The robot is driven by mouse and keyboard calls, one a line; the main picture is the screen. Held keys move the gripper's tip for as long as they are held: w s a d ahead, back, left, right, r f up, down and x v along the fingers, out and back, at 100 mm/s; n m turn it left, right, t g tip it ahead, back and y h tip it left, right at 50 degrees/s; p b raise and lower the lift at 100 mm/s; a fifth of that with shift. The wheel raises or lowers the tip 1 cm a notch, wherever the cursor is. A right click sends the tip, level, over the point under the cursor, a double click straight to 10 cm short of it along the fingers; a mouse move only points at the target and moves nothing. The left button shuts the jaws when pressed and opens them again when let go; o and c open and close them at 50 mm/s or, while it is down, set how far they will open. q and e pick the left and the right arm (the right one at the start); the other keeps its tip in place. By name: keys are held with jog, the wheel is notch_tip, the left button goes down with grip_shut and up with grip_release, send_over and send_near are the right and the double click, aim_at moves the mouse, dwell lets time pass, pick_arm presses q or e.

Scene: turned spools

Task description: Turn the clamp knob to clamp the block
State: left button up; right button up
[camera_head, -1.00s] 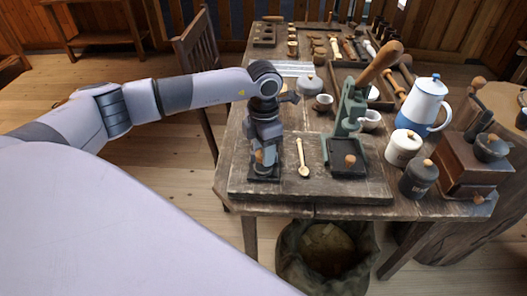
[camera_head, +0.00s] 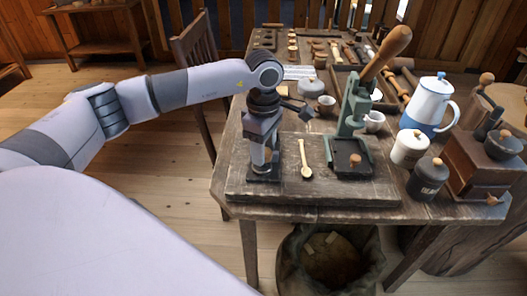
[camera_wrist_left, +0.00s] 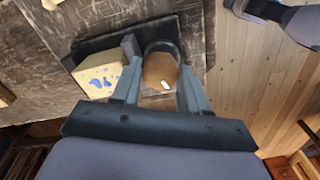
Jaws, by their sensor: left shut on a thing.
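My left gripper (camera_head: 265,163) points down over the black clamp base (camera_head: 263,179) at the table's near left corner. In the left wrist view my gripper (camera_wrist_left: 160,88) has one finger on each side of the brown wooden clamp knob (camera_wrist_left: 160,70), shut on it. The pale yellow block (camera_wrist_left: 100,76) with blue spots lies on the black base (camera_wrist_left: 88,47), left of the knob, beside a grey jaw (camera_wrist_left: 130,46). The picture does not settle whether the jaw presses on the block. The block is hidden in the head view. My right gripper is not in view.
A small wooden spoon (camera_head: 304,160) and a green lever press (camera_head: 353,110) with a wooden handle stand right of the clamp. Jars, a blue and white pot (camera_head: 428,105) and a grinder (camera_head: 470,170) fill the right side. A sack (camera_head: 330,262) stands in front.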

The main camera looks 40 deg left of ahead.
pick_arm(q)
jog(key=shift+w+m+b, duration=0.1)
jog(key=shift+m+b, duration=0.3)
jog(key=shift+m, duration=0.6)
jog(key=m+b, duration=0.1)
jog(key=m, duration=0.1)
jog(key=shift+m, duration=0.3)
jog(key=shift+r+m+b, duration=0.1)
jog(key=shift+m+b, duration=0.5)
jog(key=shift+m, duration=1.6)
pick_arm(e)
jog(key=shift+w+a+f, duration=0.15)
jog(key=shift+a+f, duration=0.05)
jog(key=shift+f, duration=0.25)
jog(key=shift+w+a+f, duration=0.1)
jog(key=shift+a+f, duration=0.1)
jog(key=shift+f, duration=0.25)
pick_arm(q)
jog(key=o, duration=0.8)
jog(key=shift+c, duration=0.2)
notch_tip(320, 180, up, 7)
jog(key=shift+r, duration=0.1)
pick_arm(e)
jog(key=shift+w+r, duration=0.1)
